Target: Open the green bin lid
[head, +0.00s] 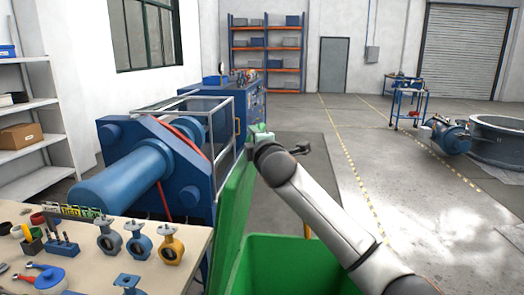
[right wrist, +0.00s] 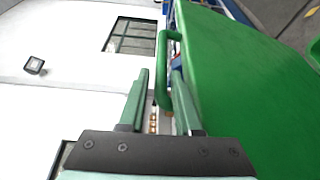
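The green bin (head: 300,262) is at the bottom middle of the head view, with its top open. Its green lid (head: 236,212) stands raised, close to upright, on the bin's left side. In the right wrist view the lid (right wrist: 245,85) fills the right half, and its green bar handle (right wrist: 163,75) sticks out from the lid's edge. My right gripper (right wrist: 158,95) has its two fingers apart with the handle between them; the right finger looks close to the handle or touching it. In the head view my right gripper (head: 258,134) is at the lid's top edge, partly hidden by my wrist. My left gripper is not in view.
A workbench (head: 195,243) with small valves stands at the left. Behind it is a large blue machine (head: 140,165), close to the raised lid. Shelves (head: 25,125) line the left wall. The floor (head: 400,190) to the right is mostly clear.

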